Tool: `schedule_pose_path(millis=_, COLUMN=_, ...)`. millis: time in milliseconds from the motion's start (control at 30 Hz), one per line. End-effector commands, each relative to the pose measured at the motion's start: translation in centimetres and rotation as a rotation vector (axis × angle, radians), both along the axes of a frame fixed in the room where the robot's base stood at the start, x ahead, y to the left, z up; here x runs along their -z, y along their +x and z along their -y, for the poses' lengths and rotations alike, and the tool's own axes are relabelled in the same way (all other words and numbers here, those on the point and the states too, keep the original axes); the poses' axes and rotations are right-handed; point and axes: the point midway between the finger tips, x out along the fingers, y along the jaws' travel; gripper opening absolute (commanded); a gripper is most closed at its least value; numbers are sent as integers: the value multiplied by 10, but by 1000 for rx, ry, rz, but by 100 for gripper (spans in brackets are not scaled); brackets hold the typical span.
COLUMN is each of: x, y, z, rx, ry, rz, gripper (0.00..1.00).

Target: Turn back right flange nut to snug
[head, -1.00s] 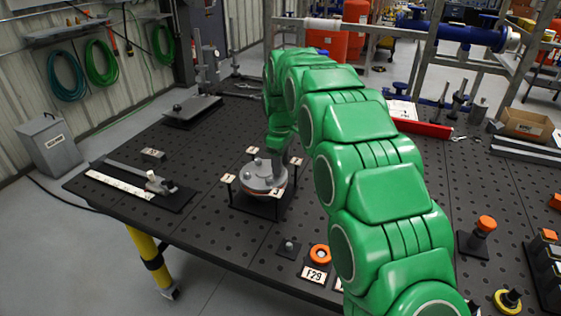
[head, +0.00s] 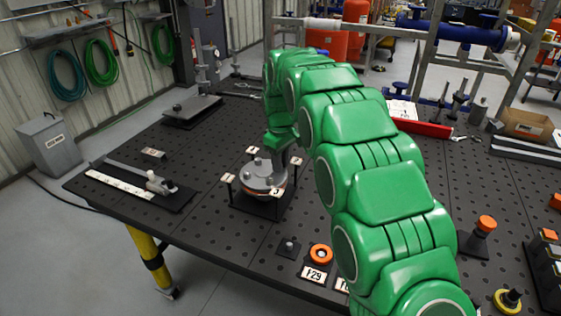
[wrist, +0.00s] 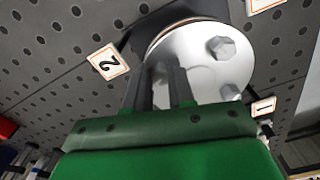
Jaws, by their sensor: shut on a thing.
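The round grey flange (head: 262,183) sits on a dark square stand on the perforated table, with several nuts on its top. My gripper (wrist: 163,72) is low over the flange's back right side, as the head view shows. Its fingers are shut around the back right flange nut, which they mostly hide. The wrist view shows the pale flange face (wrist: 195,68) and two other hex nuts, one (wrist: 221,47) near its rim and one (wrist: 231,91) close to my gripper.
Number tags stand around the flange, including a "2" tag (wrist: 108,62) close by my gripper. An orange ring (head: 321,254) and a small dark block (head: 289,247) lie in front. A clamp-like tool on a dark plate (head: 150,185) is at left. Bare table lies between.

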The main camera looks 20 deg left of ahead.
Motion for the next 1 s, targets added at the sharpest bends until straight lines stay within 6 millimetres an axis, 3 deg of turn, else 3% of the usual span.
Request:
schedule_pose_path(millis=600, x=-1, y=-1, z=-2, rx=558, ry=3, rz=4, gripper=0)
schedule_pose_path(millis=1000, x=-2, y=-2, z=-3, rx=761, ry=6, rz=4, gripper=0)
